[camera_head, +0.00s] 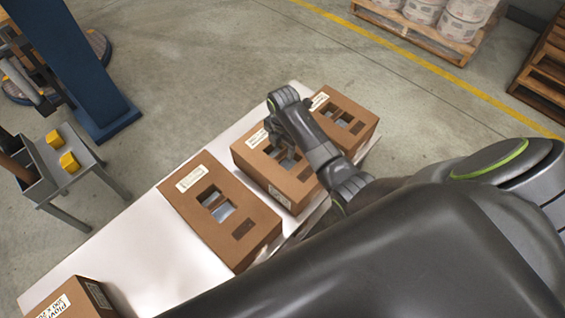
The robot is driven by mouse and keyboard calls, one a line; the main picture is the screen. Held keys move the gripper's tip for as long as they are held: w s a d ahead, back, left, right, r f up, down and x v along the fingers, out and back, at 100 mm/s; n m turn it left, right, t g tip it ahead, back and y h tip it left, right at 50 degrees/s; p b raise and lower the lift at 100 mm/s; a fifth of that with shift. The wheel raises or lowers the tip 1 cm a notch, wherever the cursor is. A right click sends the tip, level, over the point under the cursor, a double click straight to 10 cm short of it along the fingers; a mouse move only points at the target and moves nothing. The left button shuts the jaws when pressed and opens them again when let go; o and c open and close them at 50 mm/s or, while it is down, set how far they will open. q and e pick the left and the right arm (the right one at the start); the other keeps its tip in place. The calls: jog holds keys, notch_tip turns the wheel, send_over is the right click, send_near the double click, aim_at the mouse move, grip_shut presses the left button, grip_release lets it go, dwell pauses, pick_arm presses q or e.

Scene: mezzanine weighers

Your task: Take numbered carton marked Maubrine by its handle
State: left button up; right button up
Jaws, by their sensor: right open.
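Several brown cartons with white labels and cut-out openings lie on a white table (135,248). The label print on the three farther cartons is too small to read, so I cannot tell which is marked Maubrine. My right gripper (282,146) is open over the top of the middle carton (252,163), at its openings, and partly hides them. I cannot tell whether it touches the carton. Another carton (357,111) stands just beyond it to the right. My left gripper is not in view.
A carton (97,293) with a larger printed label is cut off at the lower left. A grey stand (62,192) with yellow blocks and a blue column (100,112) stand at the left. The floor between is clear.

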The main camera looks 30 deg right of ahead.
aim_at(282, 154)
jog(key=shift+a+f, duration=0.15)
jog(key=shift+f, duration=2)
grip_shut()
